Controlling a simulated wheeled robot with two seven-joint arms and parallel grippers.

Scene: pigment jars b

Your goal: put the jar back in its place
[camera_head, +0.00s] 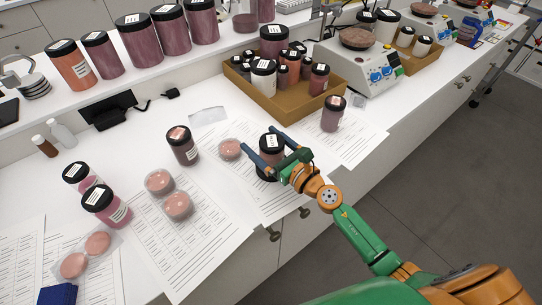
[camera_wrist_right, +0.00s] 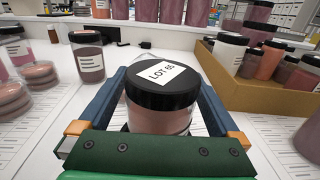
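A pink-brown jar with a black lid labelled "LOT 85" (camera_wrist_right: 160,85) stands between the two blue fingers of my right gripper (camera_wrist_right: 162,100). In the head view the same jar (camera_head: 272,143) is upright over a printed sheet, its lower part partly hidden by the gripper (camera_head: 262,136). The fingers flank the jar and seem spread, with a narrow gap showing beside its body. A dark round shape shows below the jar; I cannot tell what it is. A cardboard tray (camera_head: 285,112) holding several jars stands behind. My left gripper is out of view.
A single jar (camera_head: 332,113) stands right of the gripper, another jar (camera_head: 183,146) to the left. Petri dishes (camera_head: 229,149) lie near. A scale (camera_head: 362,62) stands behind right. Large jars (camera_head: 138,42) line the back shelf. Bare counter shows left of the tray.

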